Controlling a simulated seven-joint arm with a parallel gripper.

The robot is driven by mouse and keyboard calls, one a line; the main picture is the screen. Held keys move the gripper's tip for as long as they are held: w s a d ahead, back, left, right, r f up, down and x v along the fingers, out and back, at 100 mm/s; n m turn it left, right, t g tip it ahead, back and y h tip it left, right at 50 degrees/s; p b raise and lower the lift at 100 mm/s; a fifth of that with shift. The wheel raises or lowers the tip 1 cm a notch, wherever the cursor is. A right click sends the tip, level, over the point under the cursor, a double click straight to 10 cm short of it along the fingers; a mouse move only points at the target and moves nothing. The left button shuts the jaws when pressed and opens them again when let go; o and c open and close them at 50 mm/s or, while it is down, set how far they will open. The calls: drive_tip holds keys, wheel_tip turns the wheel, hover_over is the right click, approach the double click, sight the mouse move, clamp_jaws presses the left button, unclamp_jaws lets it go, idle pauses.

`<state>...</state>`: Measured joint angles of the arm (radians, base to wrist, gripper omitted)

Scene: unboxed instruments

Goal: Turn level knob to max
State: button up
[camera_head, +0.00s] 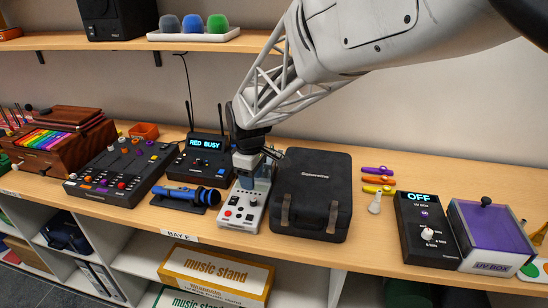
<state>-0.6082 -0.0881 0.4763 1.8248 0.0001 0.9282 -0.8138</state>
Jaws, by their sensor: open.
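I cannot read a "level" label on any knob. A light grey control box (238,220) stands near the shelf's front edge, with a black knob (254,201), a red button (228,213) and smaller dark controls on its top. My gripper (254,172) is over the back part of this box, pointing down, and is open. The wrist and the fingers hide the back of the box. I cannot tell whether the fingers touch anything there.
A black case (311,195) stands close on the right of my gripper. A receiver reading "RED BUSY" (201,160) and a blue microphone (187,195) are on the left, with a black mixer (122,172) beyond. A black box reading "OFF" (425,228) stands farther right.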

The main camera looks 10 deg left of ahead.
sight(253, 200)
drive_tip(key=shift+n, duration=0.3)
drive_tip(key=n, duration=0.4)
idle(0.3)
drive_tip(key=shift+f, duration=0.1)
drive_tip(key=shift+f, duration=3.85)
clamp_jaws()
